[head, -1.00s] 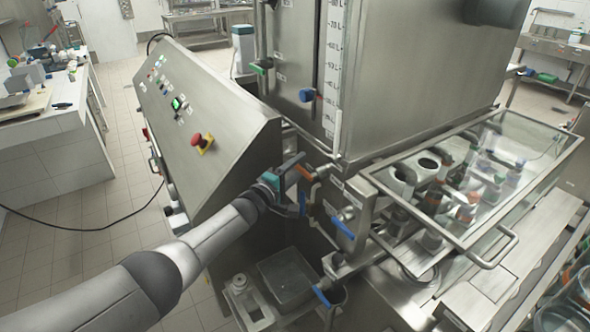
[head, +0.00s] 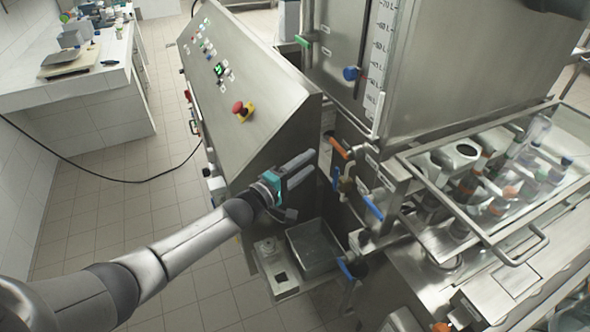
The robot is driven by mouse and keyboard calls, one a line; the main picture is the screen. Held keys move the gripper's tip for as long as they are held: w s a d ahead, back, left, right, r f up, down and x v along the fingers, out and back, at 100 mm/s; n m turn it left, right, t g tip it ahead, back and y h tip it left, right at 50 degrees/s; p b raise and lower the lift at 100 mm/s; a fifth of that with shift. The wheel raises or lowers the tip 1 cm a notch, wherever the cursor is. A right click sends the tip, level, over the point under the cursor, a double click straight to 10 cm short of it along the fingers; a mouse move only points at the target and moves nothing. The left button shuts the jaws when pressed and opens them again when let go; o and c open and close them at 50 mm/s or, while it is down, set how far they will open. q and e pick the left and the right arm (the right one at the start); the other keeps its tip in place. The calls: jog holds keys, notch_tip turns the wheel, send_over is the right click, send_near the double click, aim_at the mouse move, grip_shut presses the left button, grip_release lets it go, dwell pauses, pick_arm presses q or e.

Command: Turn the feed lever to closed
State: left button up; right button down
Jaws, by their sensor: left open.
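An orange-handled lever (head: 338,148) sits on the pipework at the front of the steel machine, its handle slanting up to the left. Below it are a blue lever pointing steeply down (head: 335,179) and a slanted blue lever (head: 372,207). Labels are too small to read, so I cannot tell for certain which is the feed lever. My left gripper (head: 308,167) is open and empty, left of the orange lever and apart from it, its fingers pointing right toward the pipework. My right gripper is out of view.
The sloped control panel (head: 218,110) with a red stop button (head: 238,107) stands behind my left arm. A steel tray (head: 315,249) and another blue lever (head: 345,269) lie below the gripper. A glass-covered filling unit (head: 548,143) is at right.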

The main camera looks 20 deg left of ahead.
pick_arm(q)
jog(key=shift+v, duration=1.85)
